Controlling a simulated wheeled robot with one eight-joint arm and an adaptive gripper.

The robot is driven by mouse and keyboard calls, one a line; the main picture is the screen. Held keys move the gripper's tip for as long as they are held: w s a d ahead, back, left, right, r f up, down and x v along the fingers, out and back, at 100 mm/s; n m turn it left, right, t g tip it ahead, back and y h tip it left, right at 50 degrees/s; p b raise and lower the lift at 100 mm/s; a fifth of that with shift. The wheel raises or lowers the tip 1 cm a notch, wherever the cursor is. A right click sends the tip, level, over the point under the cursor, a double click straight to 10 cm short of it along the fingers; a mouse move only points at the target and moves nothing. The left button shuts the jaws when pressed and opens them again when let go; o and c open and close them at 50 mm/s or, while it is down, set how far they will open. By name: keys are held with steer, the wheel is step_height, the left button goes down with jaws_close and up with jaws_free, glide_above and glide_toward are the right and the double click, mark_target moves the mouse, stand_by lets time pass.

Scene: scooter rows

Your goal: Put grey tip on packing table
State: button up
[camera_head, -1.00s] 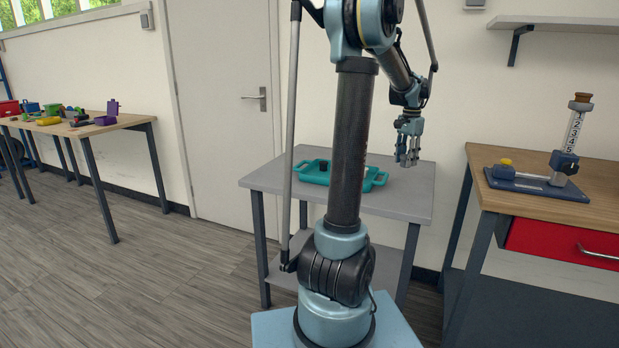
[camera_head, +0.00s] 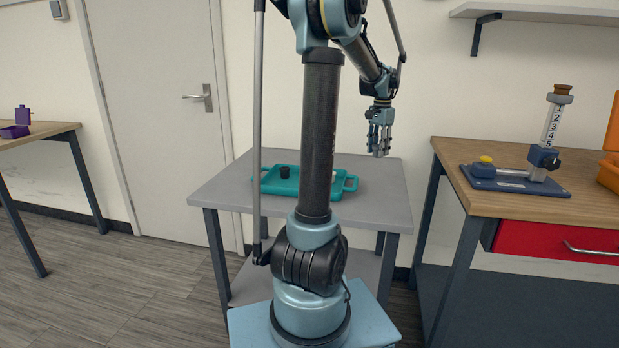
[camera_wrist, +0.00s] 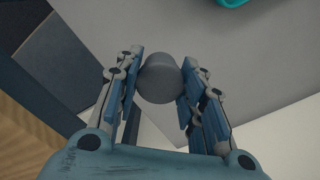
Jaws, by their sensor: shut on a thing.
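My gripper (camera_head: 380,147) hangs over the right part of a grey-topped table in the head view. In the wrist view my gripper (camera_wrist: 160,95) is shut on the grey tip (camera_wrist: 161,78), a short grey cylinder between the two fingers. In the head view the tip is too small to make out. The grey table (camera_head: 385,195) stands behind my arm; I cannot tell whether this is the packing table. A wooden-topped workbench (camera_head: 450,160) stands to the right, and another wooden-topped table (camera_head: 45,131) at the left edge.
A teal tray (camera_head: 345,184) with a dark cylinder (camera_head: 284,172) lies on the grey table. A blue device with a numbered column (camera_head: 551,125) stands on the workbench, near an orange bin (camera_head: 609,172). Purple pieces (camera_head: 22,116) lie on the left table. Floor at left is clear.

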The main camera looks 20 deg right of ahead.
mark_target(375, 181)
steer(key=shift+s+f, duration=0.1)
steer(key=shift+f, duration=4.9)
steer(key=shift+f, duration=0.1)
steer(key=o, duration=1)
steer(key=shift+c, duration=0.2)
